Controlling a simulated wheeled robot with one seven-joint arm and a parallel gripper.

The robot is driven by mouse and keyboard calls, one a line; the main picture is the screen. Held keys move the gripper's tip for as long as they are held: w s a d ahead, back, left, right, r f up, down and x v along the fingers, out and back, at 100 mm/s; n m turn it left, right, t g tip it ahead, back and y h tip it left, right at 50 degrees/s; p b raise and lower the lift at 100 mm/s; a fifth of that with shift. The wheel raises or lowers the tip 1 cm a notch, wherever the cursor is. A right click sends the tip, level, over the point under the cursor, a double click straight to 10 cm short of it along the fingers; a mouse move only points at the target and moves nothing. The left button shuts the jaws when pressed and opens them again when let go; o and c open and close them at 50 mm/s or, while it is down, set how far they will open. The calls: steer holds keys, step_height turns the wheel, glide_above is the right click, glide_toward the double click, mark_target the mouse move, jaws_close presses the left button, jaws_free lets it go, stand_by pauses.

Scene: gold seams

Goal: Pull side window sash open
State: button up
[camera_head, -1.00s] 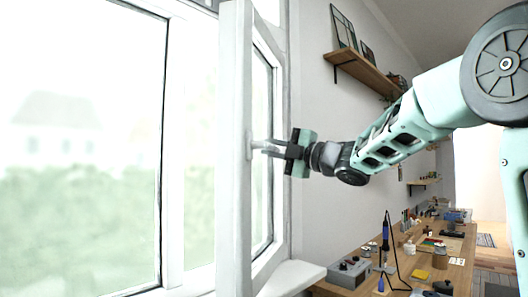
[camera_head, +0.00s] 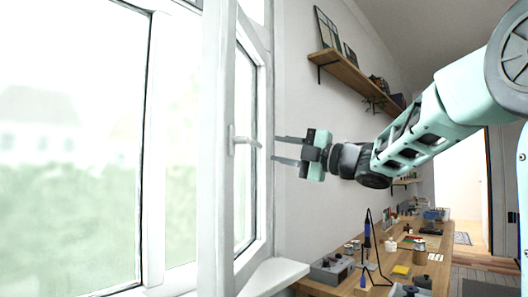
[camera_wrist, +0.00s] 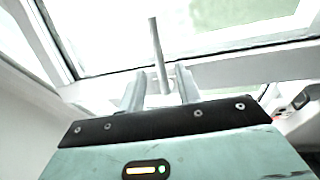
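The white side window sash (camera_head: 217,200) stands swung out from the window frame, seen nearly edge-on in the head view. Its grey lever handle (camera_head: 243,140) sticks out to the right from the stile. My gripper (camera_head: 275,149) is to the right of the handle, with its two fingers apart and nothing between them. A gap shows between the fingertips and the handle. In the wrist view the handle (camera_wrist: 155,45) shows beyond my open gripper (camera_wrist: 160,85), in line with the space between the fingers.
A white sill (camera_head: 275,275) is below the sash. A wooden workbench (camera_head: 385,262) with tools and small boxes runs along the wall at lower right. A wooden shelf (camera_head: 355,75) hangs above. Bare wall lies behind my gripper.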

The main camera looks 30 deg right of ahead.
steer(key=b+v, duration=0.1)
steer(key=v, duration=0.8)
steer(key=shift+s, duration=0.15)
steer(key=shift+d+f, duration=0.1)
steer(key=shift+f, duration=0.05)
